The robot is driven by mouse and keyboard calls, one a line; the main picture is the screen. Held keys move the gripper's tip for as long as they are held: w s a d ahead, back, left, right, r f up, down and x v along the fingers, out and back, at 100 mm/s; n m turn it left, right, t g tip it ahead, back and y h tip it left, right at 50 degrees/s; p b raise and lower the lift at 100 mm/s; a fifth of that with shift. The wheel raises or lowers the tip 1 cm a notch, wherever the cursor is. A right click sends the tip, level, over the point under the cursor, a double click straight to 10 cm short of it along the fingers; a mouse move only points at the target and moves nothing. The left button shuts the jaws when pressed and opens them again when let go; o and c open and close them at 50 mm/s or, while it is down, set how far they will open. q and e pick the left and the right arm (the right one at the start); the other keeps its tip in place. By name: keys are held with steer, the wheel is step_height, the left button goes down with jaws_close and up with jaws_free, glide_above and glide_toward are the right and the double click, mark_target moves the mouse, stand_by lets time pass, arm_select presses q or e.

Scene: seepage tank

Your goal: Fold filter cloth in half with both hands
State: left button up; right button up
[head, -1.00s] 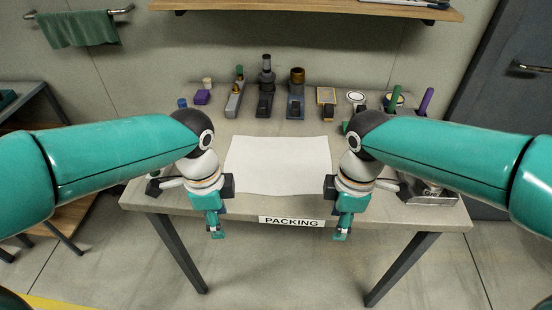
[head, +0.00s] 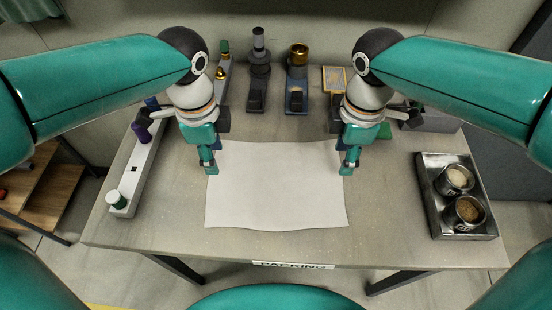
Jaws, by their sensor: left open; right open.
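The white filter cloth (head: 276,195) lies flat and unfolded on the grey table, its near edge slightly wavy. My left gripper (head: 211,172) is open at the cloth's far left corner. My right gripper (head: 346,172) is open at the cloth's far right corner. Both point down with their fingertips near the cloth's far edge. I cannot tell whether the fingertips touch the cloth. The far corners are partly hidden behind the grippers.
A metal tray (head: 432,212) with two filled cups stands at the right. A pale rack (head: 137,175) with a white-and-green bottle (head: 116,200) is at the left. Dark tools (head: 258,75) and a yellow-framed block (head: 335,80) stand at the back. Table (head: 385,235) around the cloth's near side is clear.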

mark_target(221, 180)
arm_select(q)
step_height(221, 180, down, 6)
steer(key=shift+w+a+f, duration=0.1)
steer(key=shift+w+f, duration=0.05)
arm_select(e)
steer(key=f, duration=0.6)
steer(key=shift+w+a+f, duration=0.1)
steer(key=shift+w, duration=0.1)
arm_select(q)
steer(key=shift+f, duration=0.8)
arm_select(e)
steer(key=shift+f, duration=0.85)
steer(key=shift+s, duration=0.1)
